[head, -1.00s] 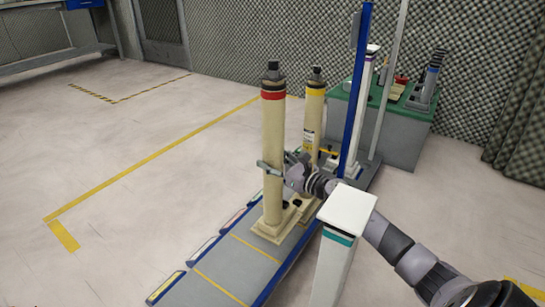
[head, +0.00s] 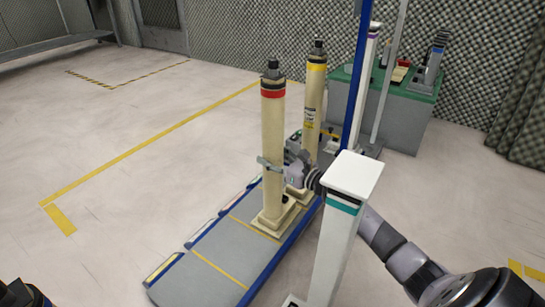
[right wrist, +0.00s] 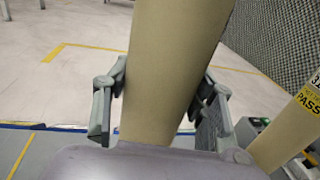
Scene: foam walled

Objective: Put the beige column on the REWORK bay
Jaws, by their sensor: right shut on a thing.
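A tall beige column (head: 272,150) with a red and black band near its top stands upright on the grey and blue platform. My right gripper (head: 270,164) is shut around its shaft at mid-height. In the right wrist view, the fingers lie on both sides of the beige column (right wrist: 170,70). A second beige column (head: 313,105) with a yellow band stands just behind it; its label (right wrist: 312,97) reads "PASS" in the wrist view. The platform (head: 215,250) is split into bays by yellow lines. Small plates line its left edge, too small to read, so I cannot tell which bay is REWORK.
A white post (head: 335,240) with a teal band stands in front of my right forearm. A blue upright (head: 358,80) and another white post (head: 366,85) rise behind. A green-topped bench (head: 400,115) stands at the back right. The platform's near bays and the left floor are clear.

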